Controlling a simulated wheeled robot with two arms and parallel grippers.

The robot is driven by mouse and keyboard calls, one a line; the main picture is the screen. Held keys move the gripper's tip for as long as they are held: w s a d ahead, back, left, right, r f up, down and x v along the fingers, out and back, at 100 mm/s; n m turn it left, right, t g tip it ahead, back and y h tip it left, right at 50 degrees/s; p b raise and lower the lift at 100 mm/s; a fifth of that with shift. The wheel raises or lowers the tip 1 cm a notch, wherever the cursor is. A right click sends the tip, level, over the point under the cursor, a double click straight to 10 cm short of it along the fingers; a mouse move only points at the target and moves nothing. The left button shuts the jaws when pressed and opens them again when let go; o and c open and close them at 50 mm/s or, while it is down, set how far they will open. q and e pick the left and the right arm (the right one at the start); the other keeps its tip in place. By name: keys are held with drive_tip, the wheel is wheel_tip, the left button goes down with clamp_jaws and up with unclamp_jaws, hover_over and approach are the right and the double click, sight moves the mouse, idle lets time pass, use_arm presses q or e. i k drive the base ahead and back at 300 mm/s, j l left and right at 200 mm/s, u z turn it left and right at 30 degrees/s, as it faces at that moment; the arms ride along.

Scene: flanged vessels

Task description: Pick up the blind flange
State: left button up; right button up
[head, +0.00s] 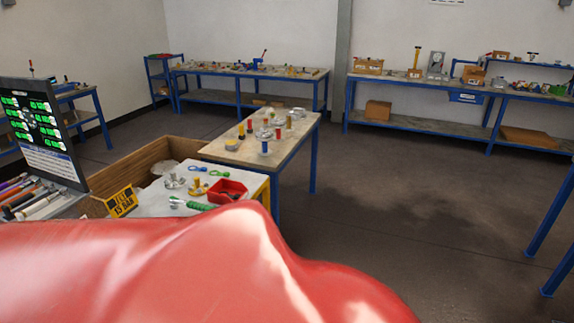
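I cannot single out the blind flange for certain. A small silver disc-like part with a raised middle (174,182) lies on the pale-topped near table (152,205), beside a yellow-based part (199,187). More silver round pieces, such as one at the back (278,122), are on the wooden-topped table (228,154) behind it, among small coloured upright pieces; they are too small to identify. Neither of my grippers is in view.
A large glossy red surface (200,270) fills the bottom and hides what is below. A red bin (228,191), a green-handled tool (193,204) and a yellow sign (122,202) are near. A dark label board (42,130) stands left. Floor (400,210) at right is open.

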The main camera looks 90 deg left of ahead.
sight(173, 177)
drive_tip(key=u, duration=3.55)
drive_tip(key=j+z, duration=0.1)
drive_tip(key=z, duration=4.3)
drive_tip(key=u, duration=4.4)
